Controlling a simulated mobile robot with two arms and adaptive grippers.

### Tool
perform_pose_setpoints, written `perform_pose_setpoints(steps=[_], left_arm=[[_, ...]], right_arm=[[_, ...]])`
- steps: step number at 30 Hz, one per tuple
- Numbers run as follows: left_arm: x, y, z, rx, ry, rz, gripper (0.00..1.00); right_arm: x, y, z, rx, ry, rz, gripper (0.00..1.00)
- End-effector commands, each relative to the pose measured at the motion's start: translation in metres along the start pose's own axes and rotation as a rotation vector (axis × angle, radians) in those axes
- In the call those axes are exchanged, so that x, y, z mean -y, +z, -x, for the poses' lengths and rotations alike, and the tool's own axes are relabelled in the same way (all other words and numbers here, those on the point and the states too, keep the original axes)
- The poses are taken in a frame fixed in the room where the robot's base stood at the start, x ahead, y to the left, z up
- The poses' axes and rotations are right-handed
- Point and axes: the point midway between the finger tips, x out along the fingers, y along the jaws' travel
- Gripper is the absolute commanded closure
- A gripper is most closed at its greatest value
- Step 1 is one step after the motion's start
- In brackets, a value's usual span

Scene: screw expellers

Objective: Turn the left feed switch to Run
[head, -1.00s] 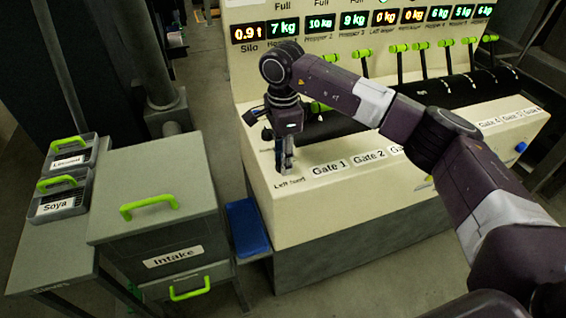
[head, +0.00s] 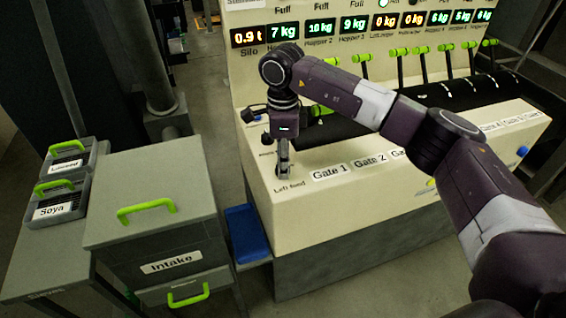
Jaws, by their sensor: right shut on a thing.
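My right gripper (head: 284,172) points down at the left end of the cream control panel (head: 310,225), just above the "Left feed" label (head: 289,188). It is shut on the left feed switch, which is mostly hidden behind the fingers, so its setting cannot be read. My left gripper is not in view.
Gate labels (head: 330,171) run along the panel, with several green-tipped levers (head: 361,57) behind them under lit weight displays (head: 281,32). A grey Intake box (head: 158,225) and the Linseed and Soya bins (head: 55,208) stand at left. A blue bin (head: 246,233) sits low between box and panel.

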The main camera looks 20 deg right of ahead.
Motion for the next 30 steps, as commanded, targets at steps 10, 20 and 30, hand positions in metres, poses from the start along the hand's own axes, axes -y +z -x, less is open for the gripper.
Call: perform_pose_setpoints(steps=[10, 20, 30], left_arm=[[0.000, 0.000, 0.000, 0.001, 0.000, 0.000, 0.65], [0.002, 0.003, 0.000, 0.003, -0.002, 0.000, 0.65], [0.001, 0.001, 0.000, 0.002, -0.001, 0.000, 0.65]], right_arm=[[0.001, 0.000, 0.001, 0.002, -0.003, -0.001, 0.54], [0.001, 0.001, 0.018, 0.002, -0.004, 0.000, 0.54], [0.001, 0.001, 0.088, 0.003, -0.006, 0.000, 0.54]])
